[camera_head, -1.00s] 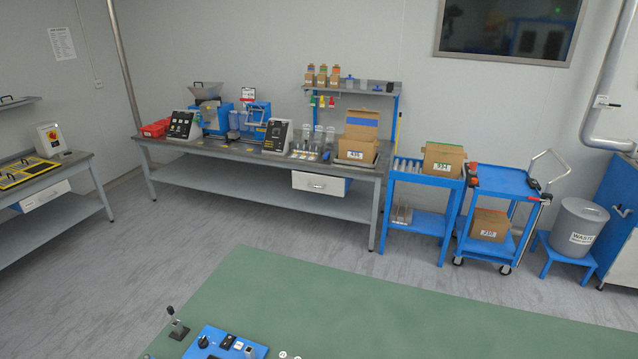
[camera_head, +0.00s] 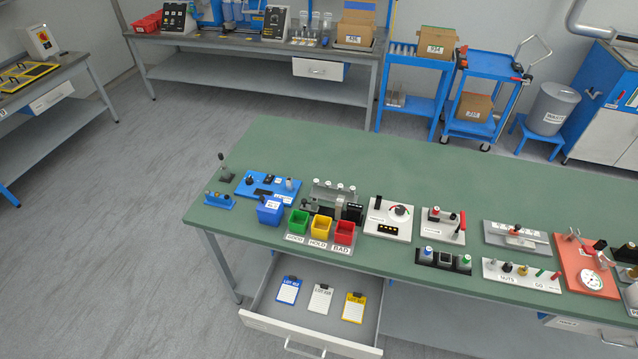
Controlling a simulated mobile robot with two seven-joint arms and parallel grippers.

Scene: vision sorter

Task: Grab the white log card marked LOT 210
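Three log cards lie side by side in an open drawer (camera_head: 262,322) under the front of the green-topped table. The white card (camera_head: 320,299) is in the middle. A blue-backed card (camera_head: 287,291) lies to its left and a yellow-backed card (camera_head: 354,307) to its right. Each has a LOT marking, but the numbers are too small to read surely. Nothing covers the cards. Neither of my grippers is in view.
The green table (camera_head: 330,150) carries a blue control box (camera_head: 268,186), green, yellow and red bins (camera_head: 320,228) above the drawer, and several test panels to the right. A long steel bench (camera_head: 220,50) stands behind. Grey floor (camera_head: 120,250) is clear at left.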

